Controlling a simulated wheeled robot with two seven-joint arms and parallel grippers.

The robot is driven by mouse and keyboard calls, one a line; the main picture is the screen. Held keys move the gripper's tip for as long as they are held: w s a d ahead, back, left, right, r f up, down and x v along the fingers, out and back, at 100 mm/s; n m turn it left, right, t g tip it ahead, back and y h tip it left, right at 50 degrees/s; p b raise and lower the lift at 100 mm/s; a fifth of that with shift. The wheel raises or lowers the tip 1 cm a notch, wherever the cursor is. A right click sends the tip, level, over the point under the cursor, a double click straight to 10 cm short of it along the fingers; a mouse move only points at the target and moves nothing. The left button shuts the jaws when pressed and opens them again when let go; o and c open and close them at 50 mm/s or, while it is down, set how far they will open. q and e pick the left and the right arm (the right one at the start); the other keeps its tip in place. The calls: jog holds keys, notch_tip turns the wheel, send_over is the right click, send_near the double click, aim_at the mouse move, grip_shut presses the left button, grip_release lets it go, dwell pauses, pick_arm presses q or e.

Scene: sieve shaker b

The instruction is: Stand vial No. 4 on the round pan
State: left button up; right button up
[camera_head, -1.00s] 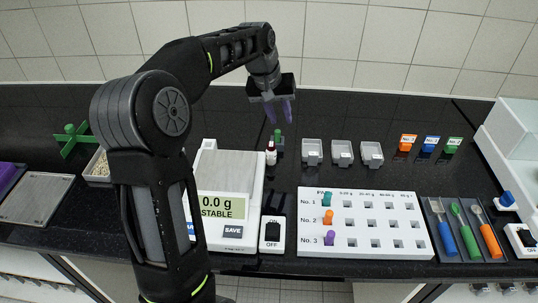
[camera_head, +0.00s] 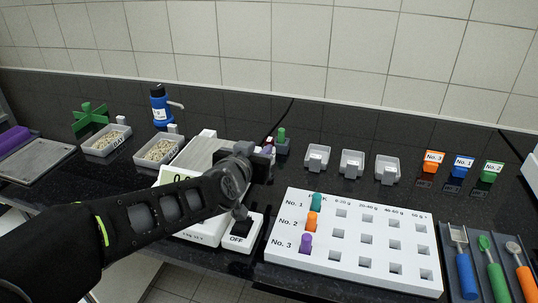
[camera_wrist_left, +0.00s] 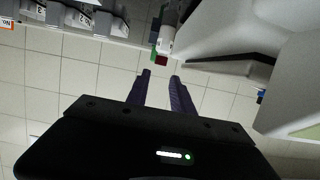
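A small white vial with red on it (camera_head: 269,141) stands behind the balance, partly hidden by my left gripper in the head view. It shows more clearly in the left wrist view (camera_wrist_left: 166,42), just beyond the fingertips; its number is not readable. My left gripper (camera_wrist_left: 160,75) is open, with its two purple fingers apart and nothing between them. In the head view the left gripper (camera_head: 266,153) is beside the vial, mostly seen from behind. My right gripper is not in view.
A green-topped grey piece (camera_head: 282,140) stands close by the vial. Grey trays (camera_head: 352,163), a white peg board (camera_head: 350,278) and coloured labelled holders (camera_head: 461,166) are to the right. Filled trays (camera_head: 106,143) and a blue bottle (camera_head: 160,108) are at left.

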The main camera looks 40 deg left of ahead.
aim_at(268, 142)
pick_arm(q)
jog(key=shift+x, duration=1.25)
jog(key=shift+f, duration=0.1)
jog(key=x, duration=0.5)
jog(key=shift+w+f+b, duration=0.1)
jog(key=shift+b, duration=0.2)
grip_shut()
